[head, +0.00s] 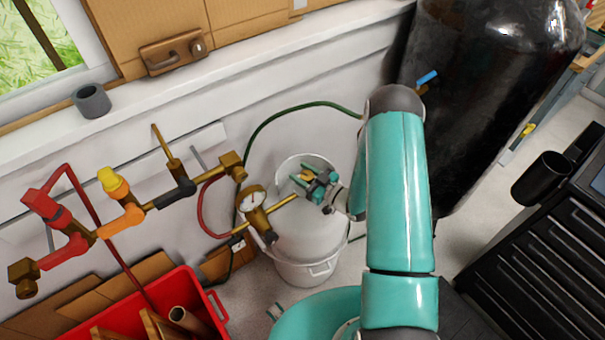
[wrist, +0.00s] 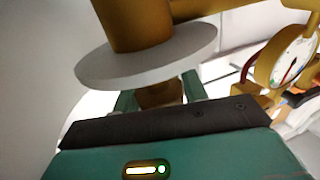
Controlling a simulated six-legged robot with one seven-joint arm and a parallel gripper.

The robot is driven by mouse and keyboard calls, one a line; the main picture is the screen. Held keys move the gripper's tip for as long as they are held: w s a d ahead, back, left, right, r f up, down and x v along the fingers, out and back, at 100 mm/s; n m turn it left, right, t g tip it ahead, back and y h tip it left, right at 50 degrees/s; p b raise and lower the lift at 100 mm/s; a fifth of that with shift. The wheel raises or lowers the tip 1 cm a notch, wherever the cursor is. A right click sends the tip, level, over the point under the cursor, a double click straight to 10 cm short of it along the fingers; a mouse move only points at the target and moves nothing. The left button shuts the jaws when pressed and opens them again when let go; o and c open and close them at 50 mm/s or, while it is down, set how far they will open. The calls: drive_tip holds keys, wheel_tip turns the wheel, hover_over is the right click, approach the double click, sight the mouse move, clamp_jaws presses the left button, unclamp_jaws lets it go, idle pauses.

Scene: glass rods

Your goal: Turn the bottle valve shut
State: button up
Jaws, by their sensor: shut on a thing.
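The white bottle (head: 312,232) stands against the wall in the head view, left of my teal arm. My gripper (head: 316,184) is at its top, over the brass valve (head: 301,178), of which only a little shows. In the wrist view the valve is a thick brass body (wrist: 135,22) with a pale grey disc (wrist: 145,60) on it. The disc and fingers hide part of this grip.
A brass regulator with a round gauge (head: 254,198) and pipes stands left of the bottle; the gauge (wrist: 290,58) is close by in the wrist view. A green hose (head: 285,108) arcs behind. A large black cylinder (head: 480,110) and red crate (head: 165,305) flank the space.

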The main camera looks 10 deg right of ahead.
drive_tip(key=m+t+h, duration=0.1)
drive_tip(key=h, duration=0.1)
drive_tip(key=m+t+h, duration=0.1)
drive_tip(key=m+h, duration=0.1)
drive_tip(key=m+t+h, duration=0.1)
drive_tip(key=h, duration=0.1)
drive_tip(key=shift+w+d, duration=0.1)
drive_tip(key=shift+d, duration=0.15)
drive_tip(key=m+h, duration=0.2)
drive_tip(key=h, duration=0.1)
drive_tip(key=m+t+h, duration=0.1)
drive_tip(key=m+h, duration=0.1)
drive_tip(key=shift+d+h, duration=0.2)
drive_tip(key=shift+h, duration=0.2)
drive_tip(key=m+h, duration=0.2)
drive_tip(key=h, duration=0.1)
drive_tip(key=m+h, duration=0.1)
drive_tip(key=h, duration=0.1)
drive_tip(key=shift+d+g, duration=0.25)
drive_tip(key=shift+g, duration=0.15)
drive_tip(key=shift+d+m+g+h, duration=0.15)
drive_tip(key=shift+m+g+h, duration=0.4)
drive_tip(key=shift+m+h, duration=0.45)
drive_tip(key=shift+d+m+g+h, duration=0.15)
drive_tip(key=shift+m+g+h, duration=0.5)
drive_tip(key=shift+h, duration=0.55)
drive_tip(key=o, duration=1)
